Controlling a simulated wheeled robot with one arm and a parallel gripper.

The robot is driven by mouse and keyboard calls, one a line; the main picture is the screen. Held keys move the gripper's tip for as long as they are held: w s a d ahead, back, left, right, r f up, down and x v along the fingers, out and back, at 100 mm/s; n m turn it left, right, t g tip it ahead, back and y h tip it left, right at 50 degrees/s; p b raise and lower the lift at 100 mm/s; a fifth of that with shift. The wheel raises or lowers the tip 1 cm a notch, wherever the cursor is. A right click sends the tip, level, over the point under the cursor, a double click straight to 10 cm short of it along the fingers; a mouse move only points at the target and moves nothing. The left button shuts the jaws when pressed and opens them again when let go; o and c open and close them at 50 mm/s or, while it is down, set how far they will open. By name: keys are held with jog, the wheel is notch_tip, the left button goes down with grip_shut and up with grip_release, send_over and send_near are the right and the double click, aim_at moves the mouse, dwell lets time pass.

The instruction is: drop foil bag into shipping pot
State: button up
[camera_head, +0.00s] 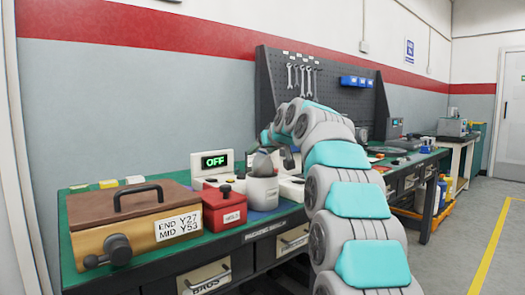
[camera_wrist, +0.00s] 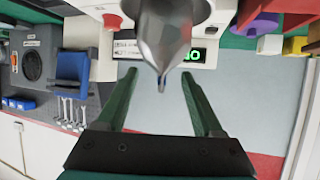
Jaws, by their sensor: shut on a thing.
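A silver-grey foil bag (camera_wrist: 163,35) tapers toward the camera between the two green fingers of my gripper (camera_wrist: 159,72) in the wrist view. My gripper is shut on it. In the head view the dark grey bag (camera_head: 264,161) shows at the end of my arm, just above a pale grey round pot (camera_head: 262,190), which looks like the shipping pot. I cannot tell whether the bag's lower end is inside the pot's rim. My arm partly hides the area to the right of the pot.
A red box marked HOLD (camera_head: 224,211) stands close left of the pot. A white unit with a green OFF display (camera_head: 214,161) is behind. A large brown case with a handle (camera_head: 130,220) fills the bench's left end. A pegboard with wrenches (camera_head: 315,85) stands behind my arm.

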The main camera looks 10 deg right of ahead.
jog(key=shift+f+b, duration=0.45)
jog(key=shift+f, duration=0.2)
jog(key=shift+f, duration=0.35)
jog(key=shift+f+b, duration=0.5)
jog(key=shift+b, duration=0.15)
jog(key=shift+r, duration=0.1)
jog(key=o, duration=1.3)
jog(key=shift+o, duration=0.2)
notch_tip(320, 180, up, 8)
jog(key=p, duration=0.6)
jog(key=shift+p, duration=0.3)
